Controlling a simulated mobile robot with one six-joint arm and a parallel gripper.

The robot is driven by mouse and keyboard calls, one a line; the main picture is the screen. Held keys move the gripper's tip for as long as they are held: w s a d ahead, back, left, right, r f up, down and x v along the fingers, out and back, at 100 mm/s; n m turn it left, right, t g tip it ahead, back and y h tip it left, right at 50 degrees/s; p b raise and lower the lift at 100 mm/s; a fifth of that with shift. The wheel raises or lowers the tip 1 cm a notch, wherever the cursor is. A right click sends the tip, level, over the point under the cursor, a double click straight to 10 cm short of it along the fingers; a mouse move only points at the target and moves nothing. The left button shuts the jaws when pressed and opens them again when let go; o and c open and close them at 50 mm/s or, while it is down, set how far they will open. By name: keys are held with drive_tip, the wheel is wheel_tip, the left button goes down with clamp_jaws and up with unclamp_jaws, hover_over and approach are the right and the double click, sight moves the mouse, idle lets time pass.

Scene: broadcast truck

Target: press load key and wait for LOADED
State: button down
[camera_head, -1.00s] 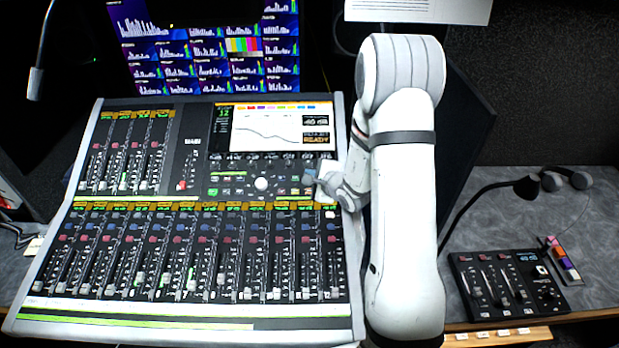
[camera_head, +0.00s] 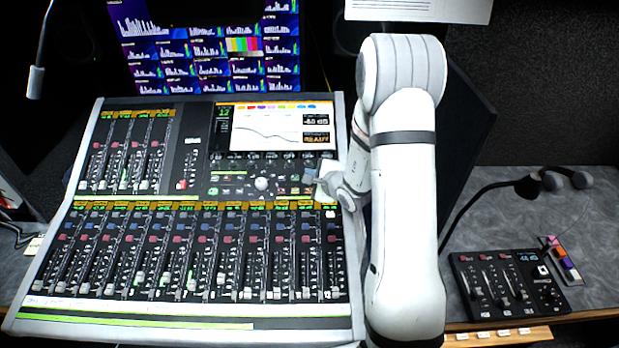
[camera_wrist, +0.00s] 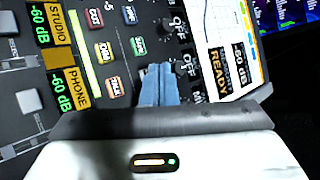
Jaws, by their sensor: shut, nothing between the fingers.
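The mixing console (camera_head: 110,318) fills the left and middle of the head view. Its screen (camera_head: 265,130) shows a curve and an orange box (camera_head: 316,138) reading READY; this box also shows in the wrist view (camera_wrist: 220,72). My gripper (camera_head: 311,180) is shut and empty, at the right of the key section below the screen. In the wrist view its closed fingertips (camera_wrist: 160,72) are over the panel beside small lit keys, among them a TALK key (camera_wrist: 115,88). They hide the panel beneath them. I cannot tell whether they touch a key, and no load key label is readable.
Faders and knobs surround the key section. A smaller control box (camera_head: 508,285) and a gooseneck lamp (camera_head: 490,188) stand on the right of the desk (camera_head: 590,225). A wall of monitors (camera_head: 210,50) is behind the console. My arm covers the console's right edge.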

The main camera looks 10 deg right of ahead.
drive_tip(key=shift+w+d+f+b, duration=0.1)
drive_tip(key=shift+w+f+b, duration=0.25)
drive_tip(key=shift+f+b, duration=0.7)
idle(0.8)
drive_tip(key=shift+s+r, duration=0.1)
drive_tip(key=shift+r, duration=0.4)
drive_tip(key=shift+s+r+b, duration=0.25)
drive_tip(key=shift+r+b, duration=0.05)
drive_tip(key=shift+r, duration=0.3)
drive_tip(key=r, duration=0.1)
drive_tip(key=s+r, duration=0.1)
drive_tip(key=r, duration=0.1)
drive_tip(key=s+r+p, duration=0.1)
drive_tip(key=shift+a+r, duration=0.3)
idle(0.6)
